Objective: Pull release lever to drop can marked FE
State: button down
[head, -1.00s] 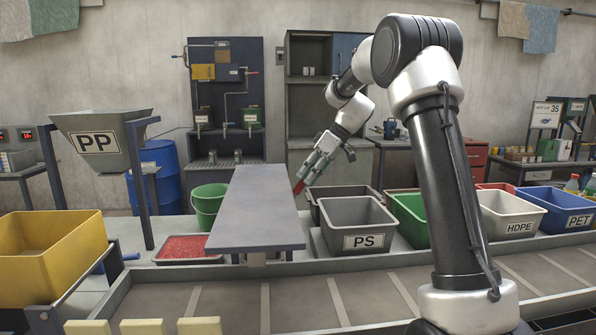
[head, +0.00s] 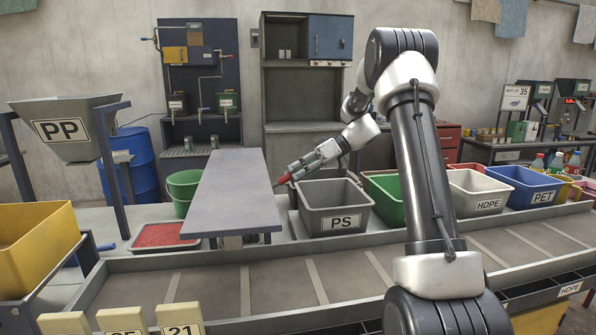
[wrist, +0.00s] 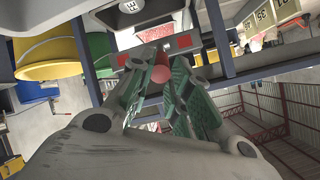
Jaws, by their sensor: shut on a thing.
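My gripper (head: 298,173) is beside the right edge of the grey slab-like table (head: 225,205), just behind the PS bin. A small red piece (head: 283,179) shows at its fingertips; it looks like a lever knob. In the wrist view my gripper (wrist: 158,80) has its green-padded fingers closed around a round pinkish-red knob (wrist: 160,73). A red-and-white bar (wrist: 181,42) lies just beyond. A pale label (wrist: 130,7) at the top edge is rotated and partly cut off; its letters may be FE. The can itself is not clearly seen.
The grey PS bin (head: 322,222) is close in front of my gripper, with a green bin (head: 386,205) to its right. A green bucket (head: 182,188) and red tray (head: 165,235) are left of the table. A conveyor (head: 255,285) runs across the front.

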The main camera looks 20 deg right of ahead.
jog(key=shift+f, duration=0.15)
jog(key=c, duration=1.3)
grip_release()
jog(key=shift+d, duration=0.1)
jog(key=v, duration=1.2)
